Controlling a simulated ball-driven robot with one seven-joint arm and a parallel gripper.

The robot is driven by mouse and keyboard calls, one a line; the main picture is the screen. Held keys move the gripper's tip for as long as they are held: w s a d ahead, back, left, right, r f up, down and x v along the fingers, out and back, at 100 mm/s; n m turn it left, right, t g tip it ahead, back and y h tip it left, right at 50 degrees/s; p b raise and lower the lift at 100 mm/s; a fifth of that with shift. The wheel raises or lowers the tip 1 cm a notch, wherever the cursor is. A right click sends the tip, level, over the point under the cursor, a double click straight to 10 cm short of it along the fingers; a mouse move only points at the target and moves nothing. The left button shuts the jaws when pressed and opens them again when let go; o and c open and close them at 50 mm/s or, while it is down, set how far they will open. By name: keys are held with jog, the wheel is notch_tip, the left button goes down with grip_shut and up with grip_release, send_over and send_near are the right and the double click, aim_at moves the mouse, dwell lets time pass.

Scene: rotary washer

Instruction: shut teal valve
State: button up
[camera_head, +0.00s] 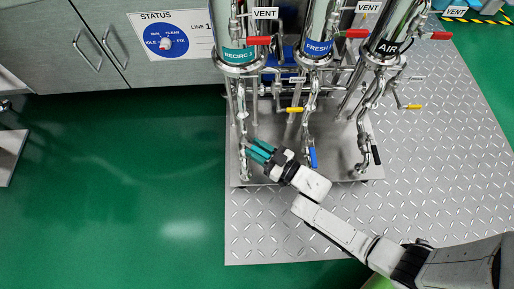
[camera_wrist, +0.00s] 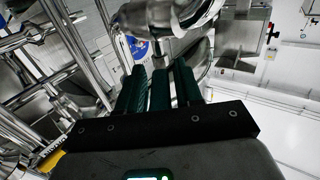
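My gripper (camera_head: 260,151) reaches in from the right at the foot of the left column, which carries a teal RECIRC label (camera_head: 238,55). Its two dark teal fingers stand apart, also in the wrist view (camera_wrist: 160,90). A third teal strip (camera_wrist: 160,92) lies between them and looks like the teal valve handle. It points along the fingers, towards the valve on the lower pipe (camera_head: 243,150). Small gaps seem to show beside the strip; contact cannot be told. In the wrist view a shiny steel pipe part (camera_wrist: 170,15) is just beyond the fingertips.
A blue handle (camera_head: 313,157) hangs close right of my gripper, and a black handle (camera_head: 376,155) farther right. Yellow handles (camera_head: 294,110) and red handles (camera_head: 259,40) sit higher. A steel base plate (camera_head: 300,175) lies below the pipes. Green floor (camera_head: 130,200) at left is free.

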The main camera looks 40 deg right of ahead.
aim_at(257, 149)
jog(key=shift+o, duration=0.7)
jog(key=shift+r, duration=0.1)
jog(key=shift+r, duration=0.3)
notch_tip(257, 149, up, 3)
jog(key=shift+f+p, duration=0.1)
jog(key=shift+p, duration=1.05)
jog(key=s+r+p, duration=0.7)
jog(key=s+r, duration=0.2)
jog(key=s, duration=0.5)
jog(key=shift+a+r+p, duration=0.25)
jog(key=shift+a+p, duration=0.1)
jog(key=shift+p, duration=0.05)
